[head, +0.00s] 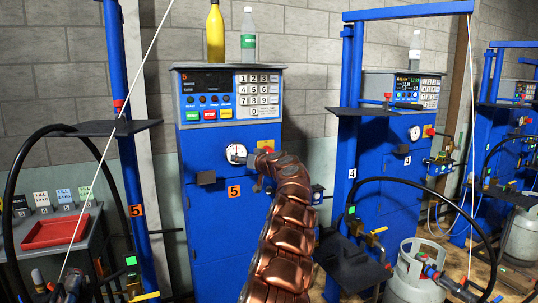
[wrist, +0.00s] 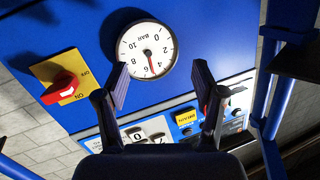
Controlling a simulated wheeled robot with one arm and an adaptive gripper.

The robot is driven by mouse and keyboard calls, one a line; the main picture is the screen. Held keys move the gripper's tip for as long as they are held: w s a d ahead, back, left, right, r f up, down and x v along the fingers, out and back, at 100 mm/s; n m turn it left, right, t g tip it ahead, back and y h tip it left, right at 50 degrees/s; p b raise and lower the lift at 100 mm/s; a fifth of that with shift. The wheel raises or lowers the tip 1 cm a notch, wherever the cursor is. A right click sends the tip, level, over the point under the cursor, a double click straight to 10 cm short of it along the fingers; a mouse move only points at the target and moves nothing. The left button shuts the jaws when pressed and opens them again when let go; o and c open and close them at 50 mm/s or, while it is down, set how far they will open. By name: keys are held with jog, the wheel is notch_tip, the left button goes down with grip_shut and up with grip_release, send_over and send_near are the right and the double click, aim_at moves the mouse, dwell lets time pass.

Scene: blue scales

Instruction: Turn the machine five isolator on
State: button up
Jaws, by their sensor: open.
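Machine five (head: 210,235) is the blue cabinet with an orange 5 label, left of centre in the head view. Its isolator is a red knob (wrist: 62,88) on a yellow plate (wrist: 47,72) marked OFF and ON, at the left of the tilted, inverted wrist view. I cannot tell for sure which mark the knob points at. In the head view, the isolator (head: 265,145) is partly hidden behind my arm. My gripper (wrist: 160,82) is open and empty in front of the panel, with the pressure gauge (wrist: 147,50) beyond its fingers. The knob is outside the fingers, to their left.
The keypad (wrist: 140,135) and several buttons lie below the gauge in the wrist view. A blue post with a dark shelf (head: 105,127) stands left of the cabinet. Machine four (head: 385,165) stands to the right, with a grey gas cylinder (head: 410,268) in front.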

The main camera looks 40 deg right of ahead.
aim_at(270, 150)
jog(key=s+d+h, duration=0.1)
jog(key=d, duration=0.3)
jog(key=s+d+h, duration=0.2)
jog(key=d, duration=0.2)
jog(key=s+d+h, duration=0.1)
jog(key=d, duration=0.3)
jog(key=shift+s+d+r, duration=0.15)
jog(key=shift+s+r, duration=0.1)
jog(key=shift+s, duration=0.1)
jog(key=shift+p+x, duration=1.75)
jog(key=shift+x, duration=0.25)
jog(key=shift+w+d+r+p, duration=0.1)
jog(key=shift+w+r+p, duration=0.2)
jog(key=shift+p, duration=0.25)
jog(key=p+x, duration=0.1)
jog(key=p, duration=0.1)
jog(key=shift+w+d+f+p, duration=0.15)
jog(key=shift+w+p, duration=0.1)
jog(key=shift+p, duration=0.15)
jog(key=shift+w+f+p, duration=0.2)
jog(key=shift+w+p, duration=0.05)
jog(key=shift+p, duration=0.05)
jog(key=shift+c, duration=0.3)
